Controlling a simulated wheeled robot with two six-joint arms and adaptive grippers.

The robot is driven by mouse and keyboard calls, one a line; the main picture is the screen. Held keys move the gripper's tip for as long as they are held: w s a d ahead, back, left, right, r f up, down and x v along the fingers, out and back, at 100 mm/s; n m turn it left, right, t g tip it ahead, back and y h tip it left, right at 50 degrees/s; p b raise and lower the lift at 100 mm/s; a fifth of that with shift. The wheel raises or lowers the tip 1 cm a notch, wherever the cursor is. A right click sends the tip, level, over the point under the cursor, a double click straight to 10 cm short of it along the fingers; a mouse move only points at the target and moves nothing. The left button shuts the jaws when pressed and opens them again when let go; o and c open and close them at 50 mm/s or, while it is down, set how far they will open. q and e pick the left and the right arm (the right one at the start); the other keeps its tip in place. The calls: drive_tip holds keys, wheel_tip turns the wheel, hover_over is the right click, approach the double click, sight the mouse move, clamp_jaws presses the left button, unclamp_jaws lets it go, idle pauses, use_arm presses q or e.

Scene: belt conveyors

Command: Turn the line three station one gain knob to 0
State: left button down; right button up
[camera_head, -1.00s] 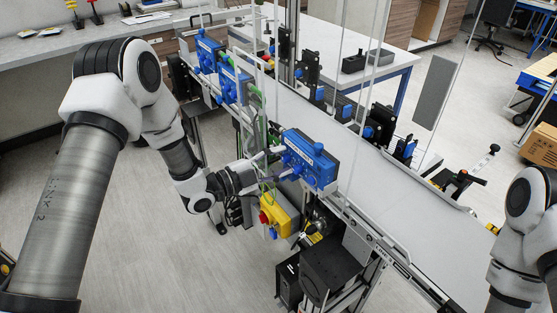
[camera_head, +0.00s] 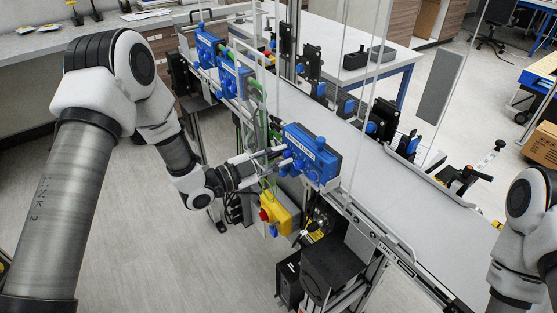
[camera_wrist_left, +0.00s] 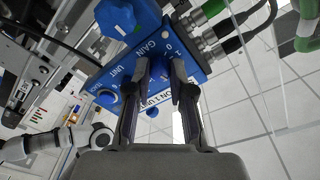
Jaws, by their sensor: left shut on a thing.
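A blue control box (camera_head: 318,160) with several blue knobs stands on the near side of the belt conveyor in the head view. My left gripper (camera_head: 282,157) reaches its knob side from the left. In the left wrist view the box (camera_wrist_left: 128,62) shows a GAIN label with 0 and 1 marks near the fingertips. My left gripper (camera_wrist_left: 161,78) is shut on a knob beside that label; the fingers mostly hide this knob, so its setting cannot be read. A large blue knob (camera_wrist_left: 117,17) is further up. My right gripper is out of view.
A yellow box (camera_head: 276,212) with a red button hangs below the control box. Two more blue boxes (camera_head: 232,80) (camera_head: 207,48) stand further along. Cables (camera_wrist_left: 215,32) plug in beside the knob. Clear upright panels rise along the conveyor (camera_head: 385,190).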

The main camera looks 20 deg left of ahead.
use_arm(q)
drive_tip(key=n+b, duration=0.2)
drive_tip(key=n, duration=0.2)
drive_tip(key=shift+n, duration=0.3)
drive_tip(key=n+b, duration=0.1)
drive_tip(key=n, duration=0.4)
drive_tip(key=shift+r+n+t, duration=0.1)
drive_tip(key=shift+n+t, duration=0.3)
drive_tip(key=n+b, duration=0.1)
drive_tip(key=n, duration=0.4)
drive_tip(key=shift+r+n+y, duration=0.1)
drive_tip(key=shift+n+y, duration=0.2)
drive_tip(key=shift+n, duration=0.1)
drive_tip(key=n, duration=0.6)
drive_tip(key=shift+t+y, duration=0.3)
drive_tip(key=shift+t, duration=0.1)
drive_tip(key=c, duration=1)
unclamp_jaws()
